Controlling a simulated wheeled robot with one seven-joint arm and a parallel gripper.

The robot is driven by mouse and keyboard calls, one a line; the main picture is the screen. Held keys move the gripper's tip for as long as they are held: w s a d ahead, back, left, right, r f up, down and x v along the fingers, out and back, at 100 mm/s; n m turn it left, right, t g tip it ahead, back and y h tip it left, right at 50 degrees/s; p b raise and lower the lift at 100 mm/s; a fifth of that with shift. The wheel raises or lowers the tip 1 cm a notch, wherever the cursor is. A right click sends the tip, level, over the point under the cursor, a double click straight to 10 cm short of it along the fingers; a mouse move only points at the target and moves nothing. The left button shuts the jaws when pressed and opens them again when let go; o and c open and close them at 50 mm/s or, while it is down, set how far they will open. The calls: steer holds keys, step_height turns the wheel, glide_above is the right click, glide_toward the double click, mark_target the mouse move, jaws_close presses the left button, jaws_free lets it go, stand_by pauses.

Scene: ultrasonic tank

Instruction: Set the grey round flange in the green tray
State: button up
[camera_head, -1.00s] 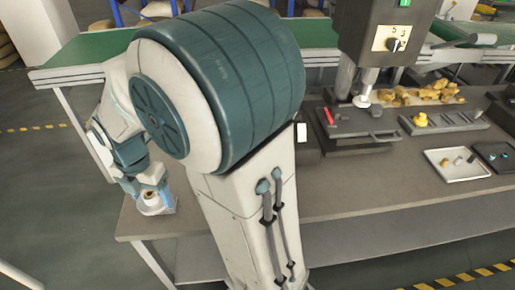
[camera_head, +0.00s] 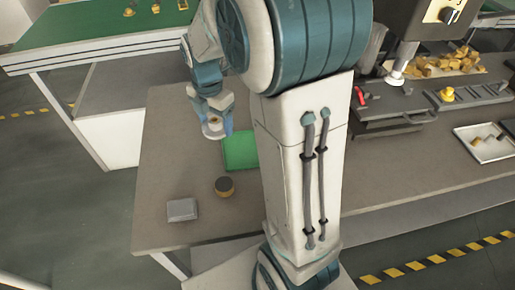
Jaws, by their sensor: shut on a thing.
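My gripper (camera_head: 214,122) is at the far left part of the table, shut on the grey round flange (camera_head: 212,132). Only the flange's pale rim shows below the fingers. The green tray (camera_head: 240,151) lies flat on the table just right of and below the gripper in the picture. Its right side is hidden behind my arm, and the part I see looks empty. The flange appears to the left of the tray, not inside it; its height over the table is hard to tell.
A dark round piece with a tan side (camera_head: 225,187) and a grey block (camera_head: 182,210) stand on the table in front of the tray. A press (camera_head: 405,60) and a white tray (camera_head: 487,143) are at the right. A green conveyor (camera_head: 75,25) runs behind.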

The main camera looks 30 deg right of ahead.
steer(key=w+d+f+m+b, duration=0.1)
steer(key=w+d+f+b, duration=0.1)
steer(key=d, duration=0.6)
steer(key=w+d+f+m+b, duration=0.2)
steer(key=d+f, duration=0.1)
steer(key=d, duration=0.5)
steer(key=w+d+f+m+b, duration=0.1)
steer(key=w+d+f+b, duration=0.15)
steer(key=d, duration=0.55)
steer(key=s+a+f, duration=0.1)
steer(key=a+f, duration=0.1)
steer(key=a, duration=0.1)
steer(key=s+a+f, duration=0.1)
steer(key=a+f, duration=0.1)
steer(key=a, duration=0.1)
steer(key=s+a+f, duration=0.2)
steer(key=a, duration=0.2)
steer(key=shift+f, duration=0.15)
steer(key=shift+a+f+p, duration=0.1)
steer(key=shift+f+p, duration=0.25)
steer(key=shift+f, duration=1.75)
steer(key=shift+f, duration=0.2)
steer(key=o, duration=1.1)
steer(key=shift+r, duration=0.15)
